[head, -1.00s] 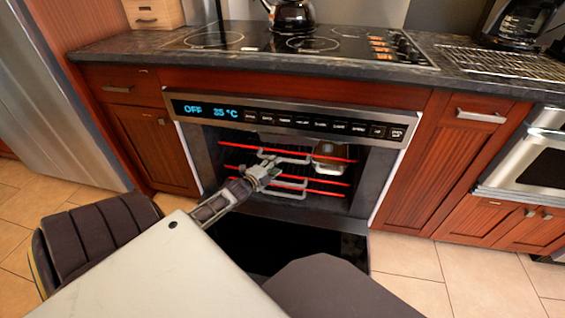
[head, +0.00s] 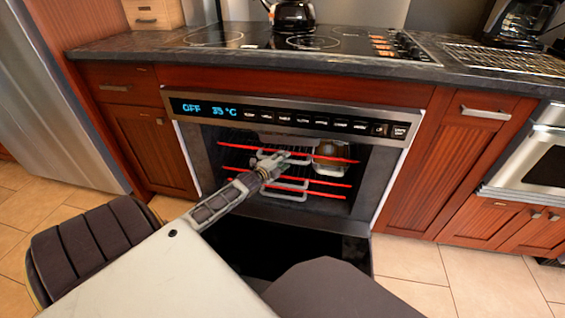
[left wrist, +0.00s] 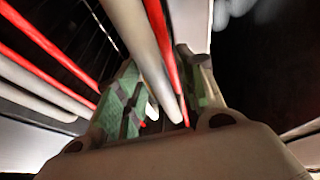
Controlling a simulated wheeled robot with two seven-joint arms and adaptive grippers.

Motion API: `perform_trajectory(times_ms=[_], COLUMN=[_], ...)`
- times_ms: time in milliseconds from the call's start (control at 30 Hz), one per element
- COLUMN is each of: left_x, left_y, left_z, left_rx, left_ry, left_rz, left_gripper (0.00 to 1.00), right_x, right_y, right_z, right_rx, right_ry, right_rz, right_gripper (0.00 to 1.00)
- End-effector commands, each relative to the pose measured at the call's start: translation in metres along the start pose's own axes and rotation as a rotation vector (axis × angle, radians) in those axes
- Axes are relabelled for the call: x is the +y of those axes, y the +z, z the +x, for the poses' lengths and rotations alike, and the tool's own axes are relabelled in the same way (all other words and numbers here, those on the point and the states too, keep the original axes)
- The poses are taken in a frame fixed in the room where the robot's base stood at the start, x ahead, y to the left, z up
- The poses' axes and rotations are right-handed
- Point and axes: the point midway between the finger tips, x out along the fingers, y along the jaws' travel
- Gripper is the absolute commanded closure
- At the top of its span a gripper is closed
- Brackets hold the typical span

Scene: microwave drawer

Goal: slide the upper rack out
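The oven is open at its front, and its upper rack (head: 235,147) has a red front rail and a grey handle (head: 300,161). The rack sits inside the oven. My left gripper (head: 280,159) is at this handle, covering part of it. In the left wrist view, the green-padded fingers of my left gripper (left wrist: 162,100) stand apart, with a grey handle bar (left wrist: 140,40) and a red rail running between them. I cannot tell whether the pads touch the bar. My right gripper is not in view.
A lower rack (head: 325,195) with red rails and a grey handle sits below. A brownish container (head: 330,150) stands on the upper rack, right of the handle. The control panel (head: 290,118) is above the opening.

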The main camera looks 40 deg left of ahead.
Motion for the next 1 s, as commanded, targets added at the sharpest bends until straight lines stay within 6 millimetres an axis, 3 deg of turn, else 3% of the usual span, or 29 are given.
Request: perform_trajectory(times_ms=[333, 667, 1000], left_x=[-0.0002, -0.0001, 0.0002], left_y=[0.0003, 0.0004, 0.0002], left_z=[0.0012, 0.0011, 0.0006], left_rx=[0.0, -0.001, -0.001], left_ry=[0.0, 0.001, 0.001], left_rz=[0.0, 0.0, 0.0], left_gripper=[0.61, 1.0, 1.0], right_x=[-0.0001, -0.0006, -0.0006], right_y=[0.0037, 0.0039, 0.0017], right_z=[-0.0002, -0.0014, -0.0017], right_rx=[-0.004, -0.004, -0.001], right_ry=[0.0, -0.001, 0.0], right_rz=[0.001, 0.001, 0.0], right_gripper=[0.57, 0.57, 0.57])
